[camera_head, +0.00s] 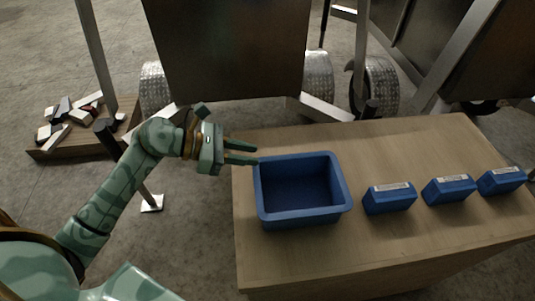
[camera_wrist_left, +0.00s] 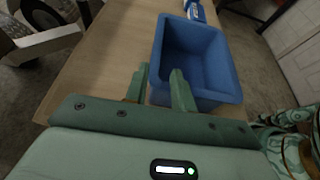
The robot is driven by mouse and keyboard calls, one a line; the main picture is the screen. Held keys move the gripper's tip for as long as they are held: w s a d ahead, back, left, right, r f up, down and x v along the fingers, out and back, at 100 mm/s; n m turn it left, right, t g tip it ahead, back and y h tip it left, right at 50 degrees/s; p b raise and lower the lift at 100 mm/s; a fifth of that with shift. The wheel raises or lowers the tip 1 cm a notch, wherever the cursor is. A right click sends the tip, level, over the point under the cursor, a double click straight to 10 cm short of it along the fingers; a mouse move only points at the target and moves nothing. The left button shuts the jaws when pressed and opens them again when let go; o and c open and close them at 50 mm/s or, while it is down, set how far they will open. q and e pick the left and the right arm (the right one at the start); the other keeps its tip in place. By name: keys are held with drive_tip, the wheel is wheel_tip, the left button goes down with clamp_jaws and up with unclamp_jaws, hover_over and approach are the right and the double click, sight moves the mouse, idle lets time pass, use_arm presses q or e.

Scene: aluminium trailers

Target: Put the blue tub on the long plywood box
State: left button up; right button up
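The blue tub (camera_head: 300,215) is open, upright and empty. It stands at the left end of a large plywood-coloured box top (camera_head: 400,140). The tub also shows in the left wrist view (camera_wrist_left: 222,60), with the box top (camera_wrist_left: 115,40) beside it. My left gripper (camera_head: 257,154) is at the tub's far left corner, fingers apart. In the left wrist view, one finger of the gripper (camera_wrist_left: 160,75) overlaps the tub and the other is beside it. I cannot tell whether they touch the rim. My right gripper is not in view.
Several small blue boxes (camera_head: 389,198) stand in a row right of the tub. A low wooden platform (camera_head: 75,145) with loose blocks lies on the floor at left. Trailers with wheels (camera_head: 380,85) stand behind. The box top's back strip is clear.

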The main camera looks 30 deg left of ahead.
use_arm(q)
drive_tip(key=shift+v, duration=1.85)
